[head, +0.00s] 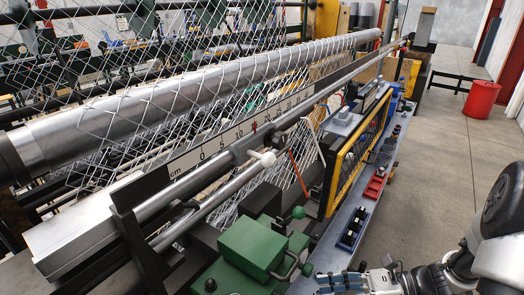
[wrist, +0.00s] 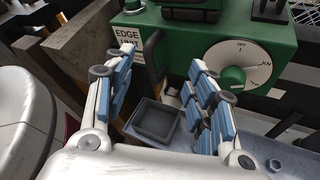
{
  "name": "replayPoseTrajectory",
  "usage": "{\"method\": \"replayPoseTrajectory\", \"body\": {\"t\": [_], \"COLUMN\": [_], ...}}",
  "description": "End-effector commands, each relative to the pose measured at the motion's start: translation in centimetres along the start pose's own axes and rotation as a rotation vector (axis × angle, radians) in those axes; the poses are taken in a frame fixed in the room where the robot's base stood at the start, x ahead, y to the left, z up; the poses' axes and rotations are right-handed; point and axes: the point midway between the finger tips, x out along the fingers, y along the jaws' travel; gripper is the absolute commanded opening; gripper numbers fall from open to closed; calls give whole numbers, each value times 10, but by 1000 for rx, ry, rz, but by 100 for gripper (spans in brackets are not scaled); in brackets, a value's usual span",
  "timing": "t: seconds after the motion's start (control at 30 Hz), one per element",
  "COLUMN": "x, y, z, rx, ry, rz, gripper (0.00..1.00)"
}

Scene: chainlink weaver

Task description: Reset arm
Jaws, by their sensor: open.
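My gripper (wrist: 158,78) is open and empty in the wrist view, with its blue-padded fingers spread apart. Between and beyond the fingers are a small dark square tray (wrist: 155,120) and a green machine housing (wrist: 195,35) with a round white dial. In the head view my gripper (head: 335,281) is low, near the bottom edge, beside the near end of the grey bench. My arm comes in from the lower right corner. No object is between the fingers.
The weaving machine's long steel roller (head: 200,90) carries chain-link mesh. A green box (head: 252,246) with a handle stands near my gripper. The grey ledge holds red (head: 375,186) and blue (head: 352,228) trays. A red bin (head: 481,99) stands on open concrete floor at right.

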Motion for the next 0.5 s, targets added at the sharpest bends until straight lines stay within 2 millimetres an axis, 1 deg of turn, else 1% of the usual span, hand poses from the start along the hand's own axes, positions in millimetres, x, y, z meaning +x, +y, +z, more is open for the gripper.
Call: {"method": "replayPoseTrajectory", "body": {"t": [0.03, 0.2, 0.33, 0.5], "x": [6, 18, 19, 14], "y": [12, 52, 78, 105], "z": [6, 14, 15, 14], "rx": [-100, -431, -696, -1049], "ry": [85, 355, 550, 794], "rz": [31, 140, 224, 330], "gripper": [51, 51, 51, 51]}}
